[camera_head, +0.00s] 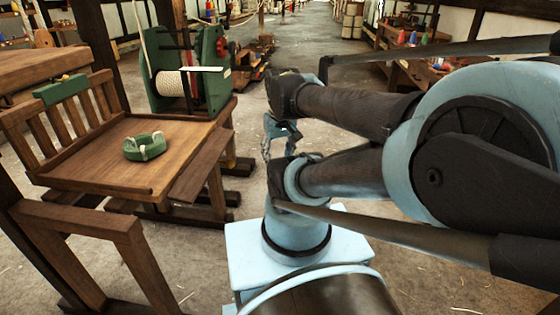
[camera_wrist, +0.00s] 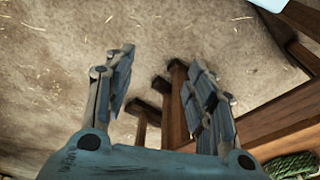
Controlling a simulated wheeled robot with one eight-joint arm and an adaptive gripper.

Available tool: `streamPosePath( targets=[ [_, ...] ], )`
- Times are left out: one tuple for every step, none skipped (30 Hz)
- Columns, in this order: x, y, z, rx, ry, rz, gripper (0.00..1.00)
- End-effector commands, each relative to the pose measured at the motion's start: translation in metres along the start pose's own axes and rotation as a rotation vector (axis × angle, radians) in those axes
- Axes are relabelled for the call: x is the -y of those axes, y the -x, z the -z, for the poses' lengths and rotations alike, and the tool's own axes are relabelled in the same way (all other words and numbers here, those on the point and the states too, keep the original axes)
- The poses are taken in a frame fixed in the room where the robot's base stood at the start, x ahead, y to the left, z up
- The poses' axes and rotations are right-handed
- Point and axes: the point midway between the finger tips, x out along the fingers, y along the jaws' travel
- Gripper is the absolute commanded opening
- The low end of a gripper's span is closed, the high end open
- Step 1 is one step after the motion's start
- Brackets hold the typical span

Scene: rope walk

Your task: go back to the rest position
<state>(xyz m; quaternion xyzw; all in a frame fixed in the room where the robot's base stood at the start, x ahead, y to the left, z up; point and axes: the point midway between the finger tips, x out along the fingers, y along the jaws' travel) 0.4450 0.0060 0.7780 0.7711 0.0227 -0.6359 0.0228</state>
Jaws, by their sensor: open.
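My gripper (camera_wrist: 162,90) is open and empty in the wrist view, its two fingers spread wide over the dusty floor (camera_wrist: 180,30). Wooden legs of a bench show between and behind the fingers. In the head view my arm is on the right, and part of the gripper (camera_head: 270,138) shows small near the middle, right of the workbench (camera_head: 90,150). The fingertips there are partly hidden by my arm. Nothing is held.
A green winding machine (camera_head: 190,70) with a rope spool stands behind. Shelves (camera_head: 425,60) line the right. The aisle floor is open.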

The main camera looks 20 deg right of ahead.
Motion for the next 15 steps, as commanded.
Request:
streamPosePath(
  targets=[
    [-0.0017,-0.0051,-0.0069,-0.001,-0.019,-0.004,0.51],
    [-0.0025,-0.0071,-0.0094,-0.002,-0.026,-0.005,0.51],
    [-0.0034,-0.0094,-0.0124,-0.003,-0.033,-0.006,0.51],
    [-0.0040,-0.0107,-0.0140,-0.003,-0.037,-0.007,0.51],
    [-0.0044,-0.0115,-0.0151,-0.003,-0.040,-0.008,0.51],
    [-0.0048,-0.0121,-0.0159,-0.004,-0.043,-0.008,0.51],
    [-0.0050,-0.0123,-0.0162,-0.004,-0.044,-0.008,0.51],
    [-0.0051,-0.0124,-0.0163,-0.004,-0.044,-0.008,0.51],
    [-0.0051,-0.0124,-0.0163,-0.004,-0.044,-0.008,0.51],
    [-0.0050,-0.0123,-0.0162,-0.004,-0.044,-0.008,0.51],
    [-0.0050,-0.0122,-0.0161,-0.004,-0.044,-0.008,0.51],
    [-0.0050,-0.0122,-0.0161,-0.004,-0.043,-0.008,0.51],
    [-0.0050,-0.0122,-0.0160,-0.004,-0.043,-0.008,0.51],
    [-0.0050,-0.0122,-0.0160,-0.004,-0.043,-0.008,0.51],
    [-0.0049,-0.0122,-0.0160,-0.004,-0.043,-0.008,0.51]
  ],
)
